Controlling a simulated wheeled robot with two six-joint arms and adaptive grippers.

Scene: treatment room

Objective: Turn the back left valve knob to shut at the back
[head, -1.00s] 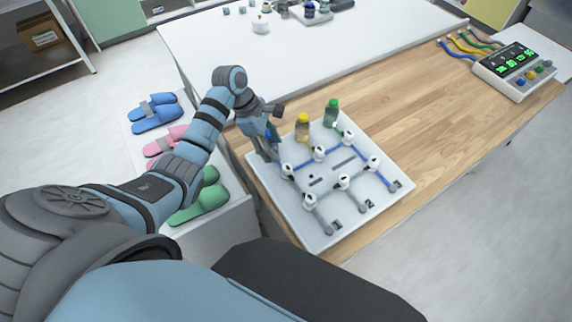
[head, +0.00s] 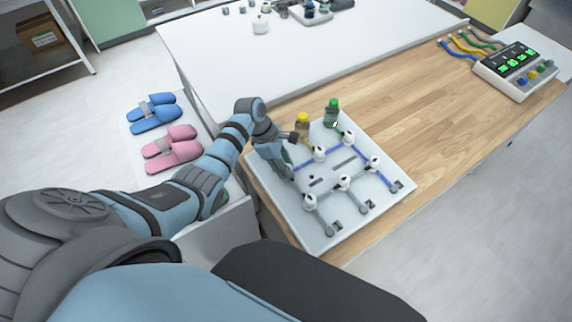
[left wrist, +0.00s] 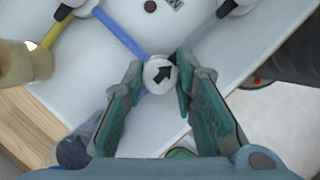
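The white valve board (head: 322,238) lies on the wooden table top, with several white knobs joined by blue, yellow and grey lines. In the head view my left gripper (head: 290,174) is over the board's left corner and hides the knob there. In the left wrist view this white knob (left wrist: 160,75) sits between the fingertips of my left gripper (left wrist: 159,72). Its black arrow points to the upper right of that picture. The fingers are apart, one on each side of the knob and very near it; contact cannot be told. My right gripper is not in view.
A yellow-capped bottle (head: 303,122) and a green-capped bottle (head: 332,112) stand at the board's back edge. A dark blue object (left wrist: 75,150) shows below the left finger. A display box (head: 515,68) with coloured cables is at far right. The wood between is clear.

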